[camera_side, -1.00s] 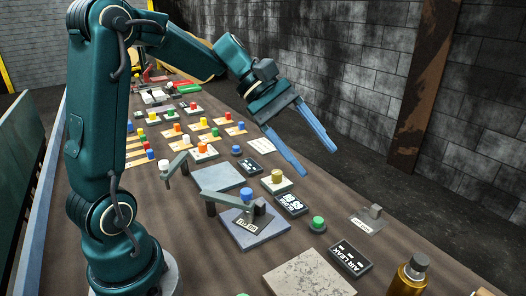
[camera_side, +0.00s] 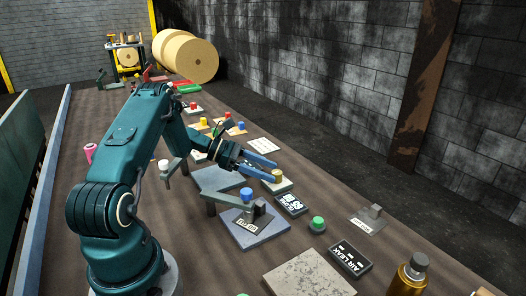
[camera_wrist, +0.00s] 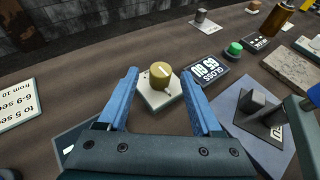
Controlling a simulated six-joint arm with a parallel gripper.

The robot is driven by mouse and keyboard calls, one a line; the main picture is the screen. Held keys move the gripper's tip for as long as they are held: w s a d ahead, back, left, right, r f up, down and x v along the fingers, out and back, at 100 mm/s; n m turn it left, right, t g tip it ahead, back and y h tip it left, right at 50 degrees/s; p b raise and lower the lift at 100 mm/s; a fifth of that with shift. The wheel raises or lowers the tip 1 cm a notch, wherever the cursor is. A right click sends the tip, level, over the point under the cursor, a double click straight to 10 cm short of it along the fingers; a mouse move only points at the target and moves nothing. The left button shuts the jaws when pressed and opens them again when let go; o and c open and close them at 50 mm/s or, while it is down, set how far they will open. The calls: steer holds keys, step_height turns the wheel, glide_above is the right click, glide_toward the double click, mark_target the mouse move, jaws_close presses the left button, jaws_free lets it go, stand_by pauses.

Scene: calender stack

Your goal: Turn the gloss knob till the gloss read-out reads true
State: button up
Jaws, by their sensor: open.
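The gloss knob (camera_side: 278,176) is a yellow round knob on a white square base (camera_wrist: 153,98). In the wrist view the knob (camera_wrist: 160,77) has a pale mark on its top. The black gloss read-out (camera_side: 291,204) is beside it; in the wrist view the read-out (camera_wrist: 205,71) is upside down, with white text that seems to include 65 GU. My gripper (camera_side: 275,172) is open, its blue fingers reaching toward the knob. In the wrist view the knob shows between the fingertips, with a gap on both sides; whether they are down at its height is unclear.
A green button (camera_side: 317,224) and an AIR LEAK box (camera_side: 350,259) are nearby on the brown bench. A grey plate (camera_side: 250,239) carries a blue-topped arm (camera_side: 246,194) close to the gripper. A printed white card (camera_wrist: 22,104) lies left in the wrist view.

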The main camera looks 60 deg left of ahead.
mark_target(277, 173)
steer(key=shift+x, duration=1.65)
jaws_close()
steer(key=shift+d+n+y, duration=0.1)
steer(key=shift+n+y, duration=0.2)
steer(key=n+t+y, duration=0.2)
steer(key=n+y, duration=0.2)
steer(key=y, duration=0.1)
steer(key=shift+d+n, duration=0.1)
steer(key=shift+n, duration=0.3)
steer(key=shift+n+t+y, duration=0.4)
steer(key=shift+n+y, duration=1)
steer(key=shift+y, duration=0.4)
jaws_free()
